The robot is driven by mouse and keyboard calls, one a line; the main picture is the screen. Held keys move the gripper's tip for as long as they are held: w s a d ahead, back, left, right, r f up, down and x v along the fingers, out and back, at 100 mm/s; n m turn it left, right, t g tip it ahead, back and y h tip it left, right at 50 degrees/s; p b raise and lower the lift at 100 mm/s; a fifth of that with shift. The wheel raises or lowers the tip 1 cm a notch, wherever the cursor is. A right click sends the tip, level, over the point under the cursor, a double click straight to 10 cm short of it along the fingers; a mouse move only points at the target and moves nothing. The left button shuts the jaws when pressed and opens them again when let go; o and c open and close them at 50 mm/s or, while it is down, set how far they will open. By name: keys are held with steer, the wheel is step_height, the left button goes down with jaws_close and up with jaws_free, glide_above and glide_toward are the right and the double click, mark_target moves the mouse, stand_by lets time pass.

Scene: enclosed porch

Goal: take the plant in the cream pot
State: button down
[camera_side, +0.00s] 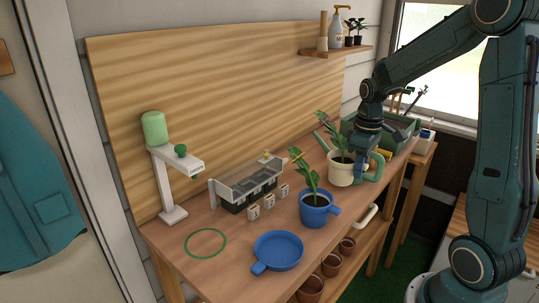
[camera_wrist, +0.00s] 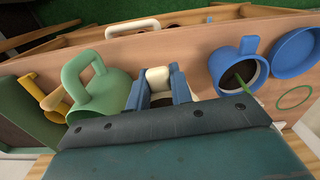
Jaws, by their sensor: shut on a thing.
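The cream pot (camera_side: 341,174) with a leafy green plant (camera_side: 334,134) stands upright towards the right half of the wooden bench. My gripper (camera_side: 364,160) is at the pot's right side, fingers pointing down. In the wrist view my gripper (camera_wrist: 159,86) has its two blue fingers shut on a cream part (camera_wrist: 158,76) of the pot, which looks like its handle. The rest of the pot is mostly hidden behind my gripper there. I cannot tell whether the pot's base touches the bench.
A green watering can (camera_wrist: 98,88) stands close beside my gripper. A blue pot (camera_side: 316,215) with a plant and a blue dish (camera_side: 278,251) are nearer the camera. A seed tray (camera_side: 247,184) and a green box (camera_side: 399,137) are also on the bench.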

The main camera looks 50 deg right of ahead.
step_height(320, 180, up, 14)
stand_by(0.4)
steer(key=shift+f, duration=0.15)
stand_by(0.3)
